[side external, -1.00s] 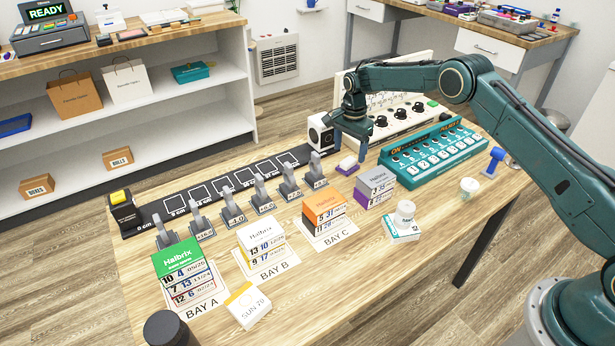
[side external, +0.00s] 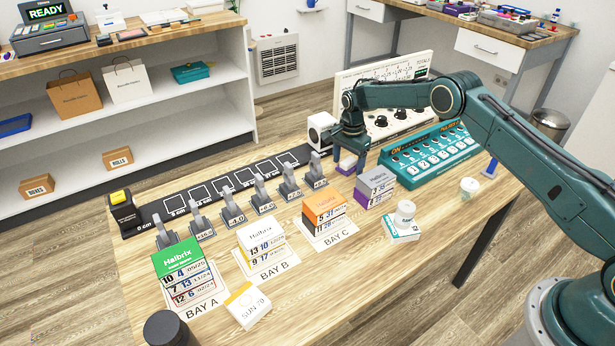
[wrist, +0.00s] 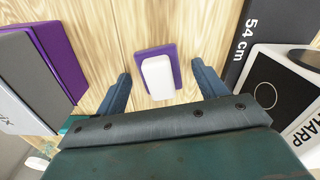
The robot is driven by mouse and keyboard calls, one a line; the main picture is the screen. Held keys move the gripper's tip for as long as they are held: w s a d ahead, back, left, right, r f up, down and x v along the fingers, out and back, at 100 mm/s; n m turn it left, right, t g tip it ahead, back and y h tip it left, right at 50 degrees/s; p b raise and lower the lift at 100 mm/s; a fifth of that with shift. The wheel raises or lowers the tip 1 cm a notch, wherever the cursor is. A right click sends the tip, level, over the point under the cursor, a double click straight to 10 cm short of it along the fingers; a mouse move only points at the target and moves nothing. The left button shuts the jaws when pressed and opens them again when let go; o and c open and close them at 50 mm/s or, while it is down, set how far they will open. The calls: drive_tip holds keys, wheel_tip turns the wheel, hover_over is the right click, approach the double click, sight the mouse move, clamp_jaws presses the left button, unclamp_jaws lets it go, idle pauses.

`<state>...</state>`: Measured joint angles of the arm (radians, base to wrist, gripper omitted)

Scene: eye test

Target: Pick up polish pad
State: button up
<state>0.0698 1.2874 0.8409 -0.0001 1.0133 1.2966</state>
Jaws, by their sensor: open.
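The polish pad is a small block with a white top and a purple base (wrist: 153,54), lying on the wooden table. In the wrist view it sits between the two blue fingers of my gripper (wrist: 161,72), with a gap on each side. In the side view the pad (side external: 347,163) is partly hidden by my gripper (side external: 350,160), which is low over it. My gripper is open and holds nothing.
A purple-grey calendar block (side external: 375,186) stands close by, in front and to the right. A white box with a black dial (side external: 320,128) and the black measuring strip (side external: 240,180) lie behind left. A teal button panel (side external: 432,155) is at right.

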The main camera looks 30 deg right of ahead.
sight(348, 160)
drive_tip(key=c, duration=1.1)
drive_tip(key=shift+o, duration=0.2)
drive_tip(key=shift+r, duration=0.1)
wheel_tip(348, 160, up, 20)
idle(0.3)
